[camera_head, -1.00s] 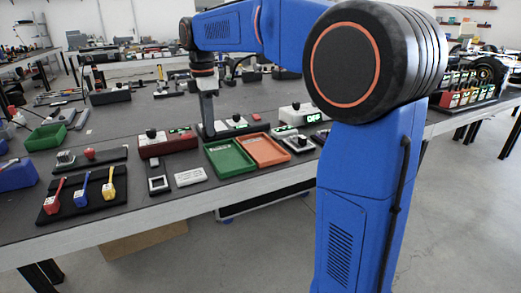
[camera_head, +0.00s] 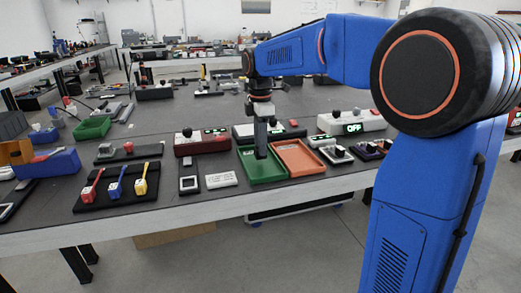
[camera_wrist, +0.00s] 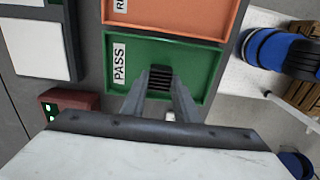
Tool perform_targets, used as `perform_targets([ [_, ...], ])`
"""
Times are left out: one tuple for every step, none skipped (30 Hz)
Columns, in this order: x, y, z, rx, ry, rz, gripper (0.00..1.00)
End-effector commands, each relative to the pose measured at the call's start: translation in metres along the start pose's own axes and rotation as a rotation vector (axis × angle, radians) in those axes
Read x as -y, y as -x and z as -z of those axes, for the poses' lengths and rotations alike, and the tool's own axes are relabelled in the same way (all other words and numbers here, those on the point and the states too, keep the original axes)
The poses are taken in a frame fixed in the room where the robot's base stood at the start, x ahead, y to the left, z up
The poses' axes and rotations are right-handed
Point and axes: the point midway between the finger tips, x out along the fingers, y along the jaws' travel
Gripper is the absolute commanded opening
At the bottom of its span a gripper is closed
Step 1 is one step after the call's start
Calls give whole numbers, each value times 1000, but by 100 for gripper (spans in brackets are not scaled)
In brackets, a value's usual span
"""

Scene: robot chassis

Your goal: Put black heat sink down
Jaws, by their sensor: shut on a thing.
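The black heat sink (camera_wrist: 158,82) is a small ribbed block held between the fingertips of my gripper (camera_wrist: 160,88) in the wrist view. It is over the green tray (camera_wrist: 195,60), which has a white PASS label. Whether it touches the tray floor I cannot tell.
An orange tray (camera_head: 298,158) sits directly right of the green one. A device reading OFF (camera_head: 352,123) stands behind on the right. The table's front edge (camera_head: 200,208) is close.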

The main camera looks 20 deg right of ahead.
Motion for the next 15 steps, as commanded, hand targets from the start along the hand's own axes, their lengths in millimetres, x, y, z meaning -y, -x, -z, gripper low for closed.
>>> perform_targets([
  [0,-8,0,0,0,2,6],
  [0,-12,0,0,0,2,6],
  [0,-16,0,0,0,2,6],
  [0,-18,0,0,0,2,6],
  [0,-20,0,0,0,1,6],
  [0,-21,0,0,0,0,6],
  [0,-21,0,0,0,0,6],
  [0,-21,0,0,0,-1,6],
  [0,-20,0,0,0,-1,6],
  [0,-20,0,0,0,-1,6],
  [0,-20,0,0,0,-1,6],
  [0,-20,0,0,0,0,6],
  [0,-21,0,0,0,0,6],
  [0,-22,0,0,0,0,6],
  [0,-23,0,0,0,0,6],
])
